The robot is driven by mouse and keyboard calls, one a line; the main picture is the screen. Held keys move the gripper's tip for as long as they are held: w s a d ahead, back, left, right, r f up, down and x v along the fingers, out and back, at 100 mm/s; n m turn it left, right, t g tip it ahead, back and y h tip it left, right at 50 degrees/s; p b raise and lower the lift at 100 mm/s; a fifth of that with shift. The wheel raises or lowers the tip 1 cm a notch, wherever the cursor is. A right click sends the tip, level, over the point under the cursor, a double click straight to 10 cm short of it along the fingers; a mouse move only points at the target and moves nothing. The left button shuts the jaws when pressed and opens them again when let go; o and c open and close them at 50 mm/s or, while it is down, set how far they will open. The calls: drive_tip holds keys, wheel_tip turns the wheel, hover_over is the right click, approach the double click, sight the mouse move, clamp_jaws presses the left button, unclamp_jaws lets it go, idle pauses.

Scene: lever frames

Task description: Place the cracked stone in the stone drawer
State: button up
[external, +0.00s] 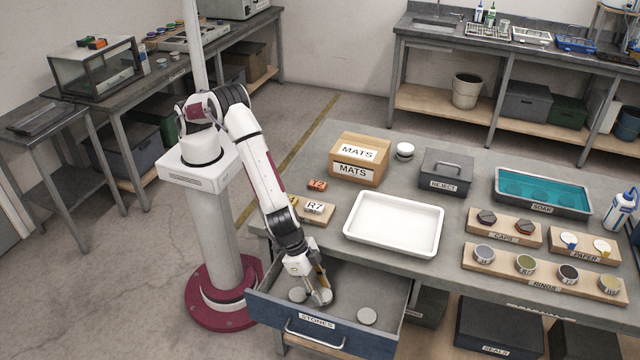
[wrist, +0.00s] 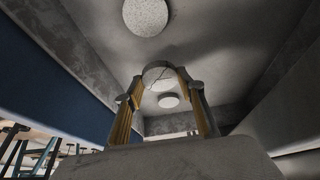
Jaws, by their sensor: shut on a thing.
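The stone drawer (external: 372,342), blue-fronted and labelled STONES, is pulled open below the table's front left. My gripper (external: 321,292) reaches down inside it, between the drawer walls. In the wrist view my gripper (wrist: 160,95) has its two fingers shut on the cracked stone (wrist: 158,74), a pale round disc with a dark crack line. Two other pale round stones lie on the drawer floor, one left of my gripper (external: 297,295) and one to its right (external: 367,316). I cannot tell whether the held stone touches the floor.
A white tray (external: 394,224) stands on the table just above the drawer. The drawer floor has free room around the stones.

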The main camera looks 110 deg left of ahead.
drive_tip(key=shift+f, duration=1.85)
drive_tip(key=shift+f, duration=0.15)
drive_tip(key=o, duration=1.1)
drive_tip(key=shift+r, duration=0.2)
drive_tip(key=shift+v, duration=5.95)
